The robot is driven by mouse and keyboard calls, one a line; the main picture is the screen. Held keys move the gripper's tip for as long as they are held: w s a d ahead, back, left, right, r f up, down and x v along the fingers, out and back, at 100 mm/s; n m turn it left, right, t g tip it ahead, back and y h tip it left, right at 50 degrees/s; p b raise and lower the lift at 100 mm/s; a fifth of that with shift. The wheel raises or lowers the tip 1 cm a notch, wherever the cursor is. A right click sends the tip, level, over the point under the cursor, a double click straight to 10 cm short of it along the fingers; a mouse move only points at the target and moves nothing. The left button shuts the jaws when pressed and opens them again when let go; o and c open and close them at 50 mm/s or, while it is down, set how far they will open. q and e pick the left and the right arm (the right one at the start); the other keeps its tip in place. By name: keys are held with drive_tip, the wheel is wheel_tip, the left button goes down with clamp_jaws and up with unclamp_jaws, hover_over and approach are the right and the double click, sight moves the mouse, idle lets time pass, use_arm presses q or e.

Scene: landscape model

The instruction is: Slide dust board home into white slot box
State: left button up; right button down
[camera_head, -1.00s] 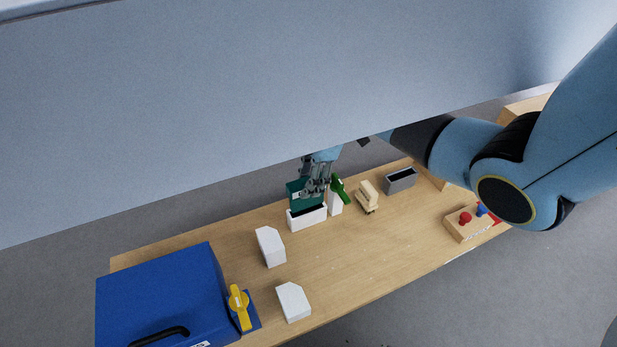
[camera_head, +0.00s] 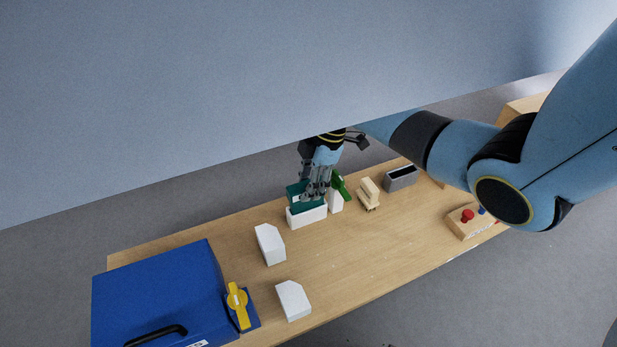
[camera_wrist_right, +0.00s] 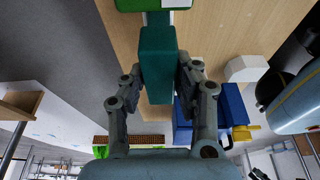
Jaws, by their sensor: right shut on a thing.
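The dust board, a dark teal slab (camera_head: 297,195), stands at the white slot box (camera_head: 308,217) near the table's back edge. Its lower part is hidden behind or inside the box's front wall; I cannot tell how deep it sits. My right gripper (camera_head: 317,190) is shut on the board from above. In the right wrist view, the teal board (camera_wrist_right: 157,65) lies between the two fingers of the right gripper (camera_wrist_right: 160,82). The left gripper is not in view.
A green item (camera_head: 340,186) on a white stand is close to the right of the box. A wooden piece (camera_head: 369,192) and a grey box (camera_head: 401,179) stand farther right. White blocks (camera_head: 270,245) and a blue case (camera_head: 160,290) are on the left. The table's middle is clear.

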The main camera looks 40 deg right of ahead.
drive_tip(key=shift+f+b, duration=1.1)
drive_tip(key=shift+f, duration=0.85)
drive_tip(key=c, duration=0.9)
unclamp_jaws()
drive_tip(key=v, duration=1.2)
